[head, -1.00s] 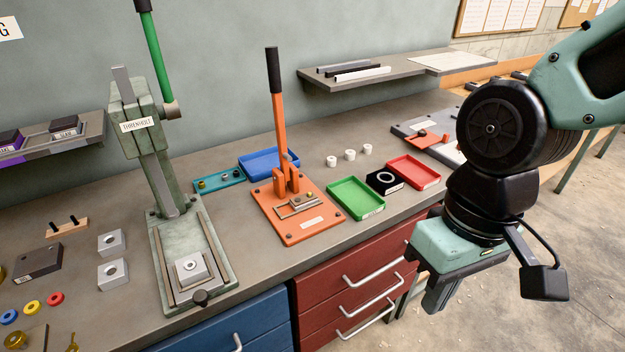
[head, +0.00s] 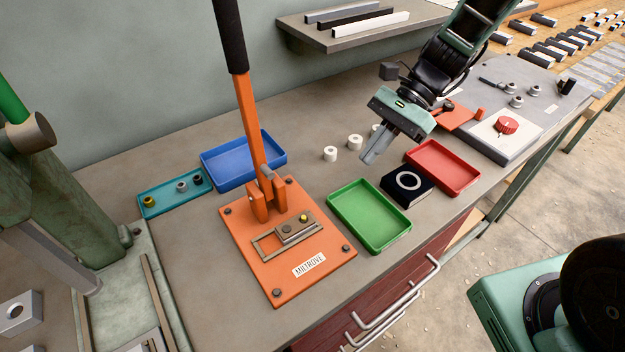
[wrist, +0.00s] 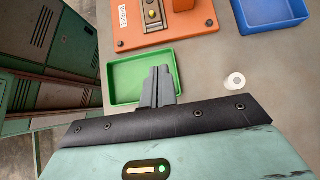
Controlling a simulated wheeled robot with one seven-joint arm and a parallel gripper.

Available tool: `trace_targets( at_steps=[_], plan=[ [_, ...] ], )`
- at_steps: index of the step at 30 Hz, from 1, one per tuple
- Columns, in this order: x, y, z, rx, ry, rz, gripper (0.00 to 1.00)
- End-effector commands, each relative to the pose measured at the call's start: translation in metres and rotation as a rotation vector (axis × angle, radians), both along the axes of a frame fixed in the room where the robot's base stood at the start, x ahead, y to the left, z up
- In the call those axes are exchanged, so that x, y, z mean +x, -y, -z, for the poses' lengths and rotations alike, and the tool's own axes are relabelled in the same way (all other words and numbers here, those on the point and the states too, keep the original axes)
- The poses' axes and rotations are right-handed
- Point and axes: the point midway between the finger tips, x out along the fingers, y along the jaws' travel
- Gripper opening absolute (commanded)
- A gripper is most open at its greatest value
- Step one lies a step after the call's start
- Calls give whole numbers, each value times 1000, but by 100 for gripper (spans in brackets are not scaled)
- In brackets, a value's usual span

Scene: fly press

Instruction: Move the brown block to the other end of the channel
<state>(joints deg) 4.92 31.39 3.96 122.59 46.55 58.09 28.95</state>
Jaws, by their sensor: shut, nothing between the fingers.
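The brown block (head: 292,231) sits in the right-hand end of the channel (head: 262,249) on the orange press base (head: 260,285). A small yellow knob (head: 304,218) is at the block's far right. The left end of the channel is empty. The channel shows only partly at the top of the wrist view (wrist: 153,16). My gripper (head: 370,158) is shut and empty, above the bench to the right of the press and apart from the block. Its closed fingers (wrist: 157,88) overlap the green tray in the wrist view.
The press's tall orange lever (head: 250,110) stands just behind the channel. A green tray (head: 368,222), black block with a white ring (head: 407,186) and red tray (head: 443,168) lie to the right. White cylinders (head: 331,154) and a blue tray (head: 243,162) are behind.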

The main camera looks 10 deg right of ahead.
Motion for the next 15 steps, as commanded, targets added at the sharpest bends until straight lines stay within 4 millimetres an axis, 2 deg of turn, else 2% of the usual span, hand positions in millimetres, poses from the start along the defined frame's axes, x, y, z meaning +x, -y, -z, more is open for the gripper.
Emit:
trace_targets(
  at_steps=[5, 15],
  plan=[
    [-3, -8, 10, 3, -9, 8, 0],
    [-23, -52, 57, 1, -10, 5, 0]
  ],
)
